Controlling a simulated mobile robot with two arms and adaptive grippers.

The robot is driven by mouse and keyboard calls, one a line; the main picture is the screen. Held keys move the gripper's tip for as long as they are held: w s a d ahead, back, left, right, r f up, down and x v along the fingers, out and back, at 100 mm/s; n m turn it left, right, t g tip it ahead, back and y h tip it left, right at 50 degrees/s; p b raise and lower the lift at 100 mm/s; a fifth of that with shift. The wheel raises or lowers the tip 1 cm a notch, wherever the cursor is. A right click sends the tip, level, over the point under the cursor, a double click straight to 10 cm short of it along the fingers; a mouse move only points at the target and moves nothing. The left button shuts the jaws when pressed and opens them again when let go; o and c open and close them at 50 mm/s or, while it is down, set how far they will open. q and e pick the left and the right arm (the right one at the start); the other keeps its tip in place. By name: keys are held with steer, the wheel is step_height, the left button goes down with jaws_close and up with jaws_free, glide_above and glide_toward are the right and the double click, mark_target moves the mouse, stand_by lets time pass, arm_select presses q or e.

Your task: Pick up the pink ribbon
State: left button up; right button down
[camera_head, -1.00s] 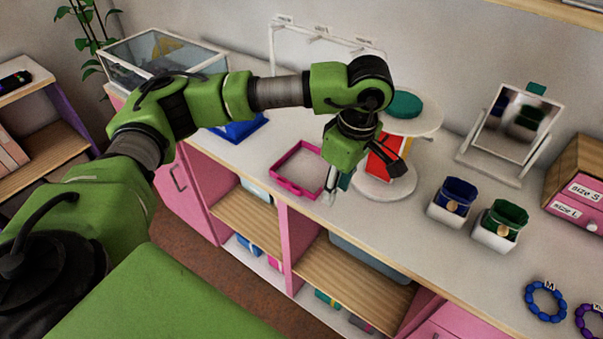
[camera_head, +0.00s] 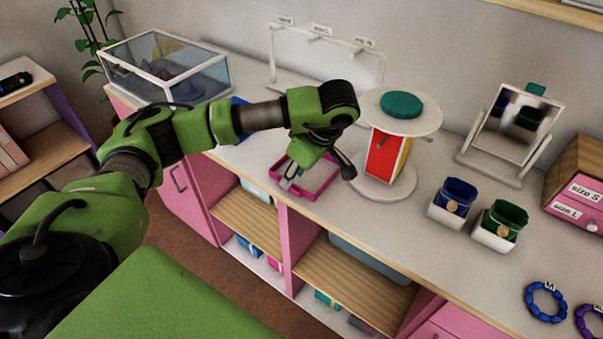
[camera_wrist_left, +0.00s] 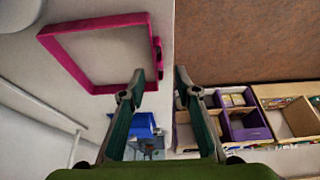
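A pink square frame or shallow tray with a raised rim (camera_head: 322,191) lies on the white counter. It shows in the left wrist view (camera_wrist_left: 96,22) with a small pink lump on the side nearest the counter edge. I cannot tell whether the frame or the lump is the ribbon; no other pink ribbon is plain to see. My left gripper (camera_head: 287,180) is over the frame's left part in the head view and hides some of it. In the wrist view my left gripper (camera_wrist_left: 160,82) is open, with nothing between its fingers. My right gripper is not in view.
A round stand with a red and yellow core (camera_head: 384,155) is right of the frame. Behind are a glass case (camera_head: 165,65) and a white rack (camera_head: 325,58). Blue (camera_head: 456,195) and green (camera_head: 506,217) bead holders and a mirror (camera_head: 515,125) stand further right.

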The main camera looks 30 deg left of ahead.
arm_select(q)
steer(key=p+x, duration=0.1)
steer(key=x, duration=0.2)
steer(key=shift+w+a+f+p, duration=0.1)
steer(key=shift+a+f+p, duration=0.15)
steer(key=shift+a+p, duration=0.1)
steer(key=shift+a+f, duration=0.1)
steer(key=shift+f, duration=0.3)
steer(key=shift+f+b, duration=0.15)
steer(key=shift+b, duration=0.15)
steer(key=c, duration=0.8)
